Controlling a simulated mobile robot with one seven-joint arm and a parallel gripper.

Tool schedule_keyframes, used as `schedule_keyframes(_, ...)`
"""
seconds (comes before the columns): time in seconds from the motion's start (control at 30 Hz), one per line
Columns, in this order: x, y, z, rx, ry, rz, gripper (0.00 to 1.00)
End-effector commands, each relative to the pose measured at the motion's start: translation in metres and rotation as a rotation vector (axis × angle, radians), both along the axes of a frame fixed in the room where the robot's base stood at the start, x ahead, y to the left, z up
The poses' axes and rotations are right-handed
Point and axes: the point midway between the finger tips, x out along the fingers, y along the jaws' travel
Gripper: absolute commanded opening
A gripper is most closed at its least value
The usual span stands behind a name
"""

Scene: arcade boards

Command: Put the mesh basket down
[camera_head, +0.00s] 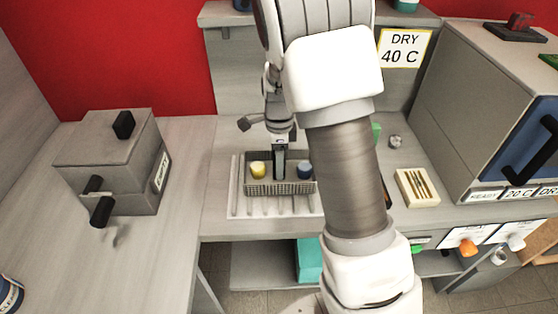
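The mesh basket (262,188) is a shallow grey tray with a yellow round piece (258,169) and a dark blue round piece (305,171) in it. It is over or on a pale ribbed rack (240,208) on the bench; I cannot tell if its underside touches the rack. My gripper (280,165) points down at the middle of the basket, between the two pieces. Its fingers are seen edge-on, so whether they are closed on a part of the basket is unclear. My arm hides the basket's right end and part of the rack.
A grey box (95,145) with black handles stands left. A large cabinet (485,100) with a blue door stands right. A slotted wooden block (417,187) sits right of my arm. A "DRY 40 C" sign (404,48) is behind. The left bench is mostly clear.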

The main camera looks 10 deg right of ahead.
Motion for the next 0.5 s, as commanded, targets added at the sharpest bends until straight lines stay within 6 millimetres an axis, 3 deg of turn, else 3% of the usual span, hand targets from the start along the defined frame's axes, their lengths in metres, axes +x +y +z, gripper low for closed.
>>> schedule_keyframes(0.27, 0.001, 0.0, 0.008, 0.0, -0.003, 0.0, 0.7)
schedule_keyframes(0.5, 0.001, 0.0, 0.054, 0.001, -0.005, 0.001, 0.7)
